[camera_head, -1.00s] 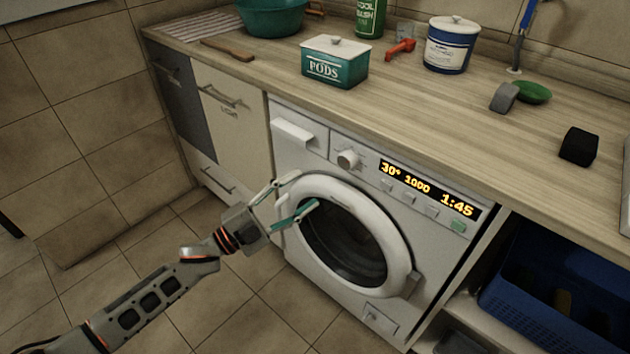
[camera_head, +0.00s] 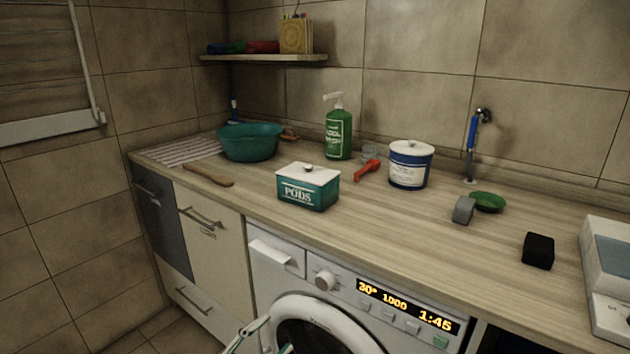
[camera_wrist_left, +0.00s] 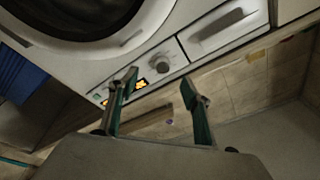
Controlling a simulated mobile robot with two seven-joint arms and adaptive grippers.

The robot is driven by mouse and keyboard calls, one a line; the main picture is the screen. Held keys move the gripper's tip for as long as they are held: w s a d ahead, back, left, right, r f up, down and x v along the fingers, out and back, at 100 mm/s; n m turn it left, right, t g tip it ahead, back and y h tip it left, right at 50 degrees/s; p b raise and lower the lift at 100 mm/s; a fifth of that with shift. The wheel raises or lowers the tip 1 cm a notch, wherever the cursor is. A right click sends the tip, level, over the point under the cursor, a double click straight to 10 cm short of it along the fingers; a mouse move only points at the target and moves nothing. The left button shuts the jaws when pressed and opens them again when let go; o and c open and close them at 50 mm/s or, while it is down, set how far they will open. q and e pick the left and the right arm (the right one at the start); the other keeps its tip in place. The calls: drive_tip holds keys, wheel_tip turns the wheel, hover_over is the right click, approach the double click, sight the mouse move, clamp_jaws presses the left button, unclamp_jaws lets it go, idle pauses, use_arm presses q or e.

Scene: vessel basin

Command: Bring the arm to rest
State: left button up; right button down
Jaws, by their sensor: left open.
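My left gripper (camera_head: 277,336) shows only in part at the bottom edge of the head view, in front of the white washing machine (camera_head: 262,281) and beside its round door (camera_head: 290,305). The rest of the left arm is out of that view. In the left wrist view the two fingers of the gripper (camera_wrist_left: 160,88) stand apart with nothing between them. The washing machine's panel and drawer (camera_wrist_left: 222,30) lie beyond the fingers, with the door (camera_wrist_left: 150,22) at upper left. My right gripper is in neither view.
On the wooden worktop (camera_head: 400,230) stand a teal pods box (camera_head: 308,190), a teal basin (camera_head: 250,142), a green bottle (camera_head: 339,135), a blue-and-white tub (camera_head: 409,165) and a black block (camera_head: 538,250). A blue crate (camera_wrist_left: 20,80) shows in the wrist view.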

use_arm(q)
drive_tip(key=s+a+f+n+g+y+p, duration=0.1)
drive_tip(key=s+a+f+n+y+p, duration=0.1)
drive_tip(key=s, duration=0.6)
drive_tip(key=s+a+f+n+g+y+p, duration=0.2)
drive_tip(key=s+a+f+n+y, duration=0.2)
drive_tip(key=s+f+n, duration=0.3)
drive_tip(key=s+a+f+n+g+y+p, duration=0.1)
drive_tip(key=s+a+f+n+y+p, duration=0.2)
drive_tip(key=s, duration=0.8)
drive_tip(key=shift+s+a+f+n+g+y, duration=0.15)
drive_tip(key=shift+a+f+n+g+y, duration=0.25)
drive_tip(key=shift+f+n+y, duration=0.5)
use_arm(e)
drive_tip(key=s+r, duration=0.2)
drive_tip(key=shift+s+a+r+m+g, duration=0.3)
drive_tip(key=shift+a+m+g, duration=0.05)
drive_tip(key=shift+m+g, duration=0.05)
use_arm(q)
drive_tip(key=shift+r+m, duration=0.15)
drive_tip(key=shift+m, duration=0.15)
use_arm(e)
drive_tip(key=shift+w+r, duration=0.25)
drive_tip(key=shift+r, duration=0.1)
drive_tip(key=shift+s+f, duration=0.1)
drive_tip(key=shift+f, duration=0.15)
